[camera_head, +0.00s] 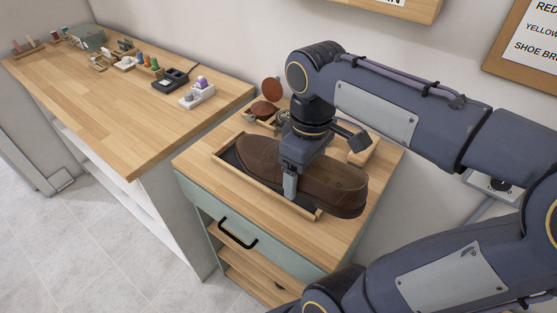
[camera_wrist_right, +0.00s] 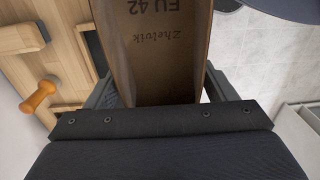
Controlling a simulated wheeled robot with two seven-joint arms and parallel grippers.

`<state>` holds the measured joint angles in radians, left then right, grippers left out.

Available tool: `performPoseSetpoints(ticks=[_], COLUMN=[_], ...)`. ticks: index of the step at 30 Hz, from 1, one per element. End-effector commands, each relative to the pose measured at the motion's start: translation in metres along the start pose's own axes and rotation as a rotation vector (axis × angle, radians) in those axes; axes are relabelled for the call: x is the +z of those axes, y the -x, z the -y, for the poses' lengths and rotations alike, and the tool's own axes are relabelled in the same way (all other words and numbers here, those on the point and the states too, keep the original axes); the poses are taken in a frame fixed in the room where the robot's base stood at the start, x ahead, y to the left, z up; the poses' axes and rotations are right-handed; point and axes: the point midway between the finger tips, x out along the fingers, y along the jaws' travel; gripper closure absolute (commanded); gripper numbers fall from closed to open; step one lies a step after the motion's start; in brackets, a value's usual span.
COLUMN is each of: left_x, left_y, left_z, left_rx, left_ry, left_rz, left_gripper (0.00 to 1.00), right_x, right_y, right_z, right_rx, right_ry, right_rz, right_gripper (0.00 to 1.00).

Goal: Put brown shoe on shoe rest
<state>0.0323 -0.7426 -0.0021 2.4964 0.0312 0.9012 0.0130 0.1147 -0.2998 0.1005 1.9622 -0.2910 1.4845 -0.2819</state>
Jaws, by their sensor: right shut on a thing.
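The brown shoe (camera_head: 335,188) is at the cabinet top in the head view, lengthwise over a shallow wooden-rimmed tray with a dark floor (camera_head: 230,156), which looks like the shoe rest. One end of the shoe reaches past the tray's right end. I cannot tell whether its sole touches the tray. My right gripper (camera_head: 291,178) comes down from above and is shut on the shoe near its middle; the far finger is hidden. In the right wrist view the shoe's brown inside (camera_wrist_right: 155,55) with "EU 42" lettering shows between the fingers. My left gripper is not in view.
The tray sits on a wooden-topped green cabinet (camera_head: 190,161) with a drawer handle (camera_head: 238,233). Round brown tins (camera_head: 263,109) stand behind the tray. A longer wooden bench (camera_head: 130,130) at left holds small tools along its back; its front is clear.

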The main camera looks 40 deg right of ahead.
Motion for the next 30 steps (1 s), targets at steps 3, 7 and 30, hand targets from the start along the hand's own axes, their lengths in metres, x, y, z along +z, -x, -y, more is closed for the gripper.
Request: performPoseSetpoints(ticks=[3, 7, 30], left_x=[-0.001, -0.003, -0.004], left_y=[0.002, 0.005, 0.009], left_z=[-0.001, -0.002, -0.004], left_rx=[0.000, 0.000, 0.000], left_ry=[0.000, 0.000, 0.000], left_rz=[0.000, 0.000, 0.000], left_gripper=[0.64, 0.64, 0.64], right_x=[-0.017, -0.043, -0.110], right_y=[-0.009, -0.022, -0.117], right_z=[-0.012, -0.031, -0.083], right_rx=[-0.002, -0.002, -0.001], right_ry=[0.000, -0.001, -0.001], right_rz=[0.004, 0.005, 0.002], right_gripper=[0.61, 0.61, 0.61])
